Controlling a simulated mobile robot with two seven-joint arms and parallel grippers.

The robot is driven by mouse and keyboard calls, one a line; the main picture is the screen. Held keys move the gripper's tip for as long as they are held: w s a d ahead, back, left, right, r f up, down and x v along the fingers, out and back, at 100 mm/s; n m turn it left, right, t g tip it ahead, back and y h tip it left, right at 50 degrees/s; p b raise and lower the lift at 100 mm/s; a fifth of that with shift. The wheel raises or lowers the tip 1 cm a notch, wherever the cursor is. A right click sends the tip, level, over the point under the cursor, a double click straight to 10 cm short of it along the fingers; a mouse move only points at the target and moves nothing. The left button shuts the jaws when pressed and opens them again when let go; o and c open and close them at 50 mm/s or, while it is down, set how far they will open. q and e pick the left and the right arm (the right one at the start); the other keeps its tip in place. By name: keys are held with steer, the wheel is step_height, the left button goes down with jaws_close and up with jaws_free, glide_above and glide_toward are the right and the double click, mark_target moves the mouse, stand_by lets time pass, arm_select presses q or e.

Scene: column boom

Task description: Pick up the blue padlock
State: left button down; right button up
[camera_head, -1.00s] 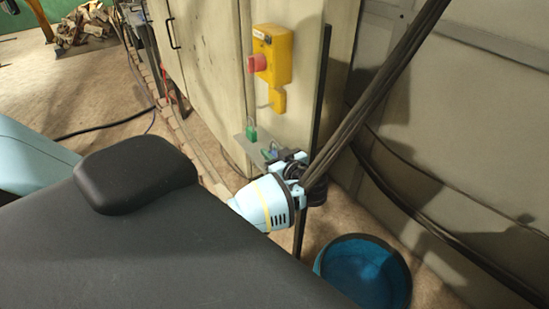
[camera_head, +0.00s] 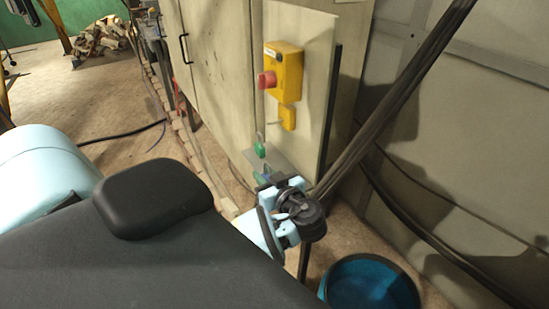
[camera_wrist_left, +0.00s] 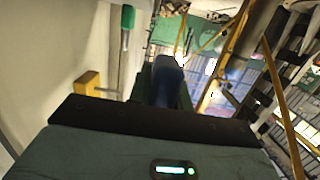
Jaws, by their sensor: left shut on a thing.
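The blue padlock (camera_wrist_left: 168,75) is between the two dark fingers of my left gripper (camera_wrist_left: 166,88) in the left wrist view, and the gripper is shut on it. In the head view a small patch of the blue padlock (camera_head: 259,177) shows beside my left gripper (camera_head: 266,182), close to a narrow grey shelf (camera_head: 283,161) on the cabinet. The gripper and wrist hide much of it there. I cannot tell whether the padlock still touches the shelf. My right gripper is not in view.
A green padlock (camera_head: 260,150) is at the shelf. Above it a yellow box (camera_head: 287,70) with a red button is on the cabinet (camera_head: 220,65). Thick cables (camera_head: 400,95) run close right of my wrist. A blue bucket (camera_head: 370,285) stands on the floor below.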

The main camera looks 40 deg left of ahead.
arm_select(q)
steer(key=s+d, duration=0.2)
steer(key=s, duration=0.5)
steer(key=shift+s+r, duration=0.2)
steer(key=shift+r, duration=0.2)
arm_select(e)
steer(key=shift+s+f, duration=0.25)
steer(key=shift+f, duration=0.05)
arm_select(q)
steer(key=shift+r, duration=0.1)
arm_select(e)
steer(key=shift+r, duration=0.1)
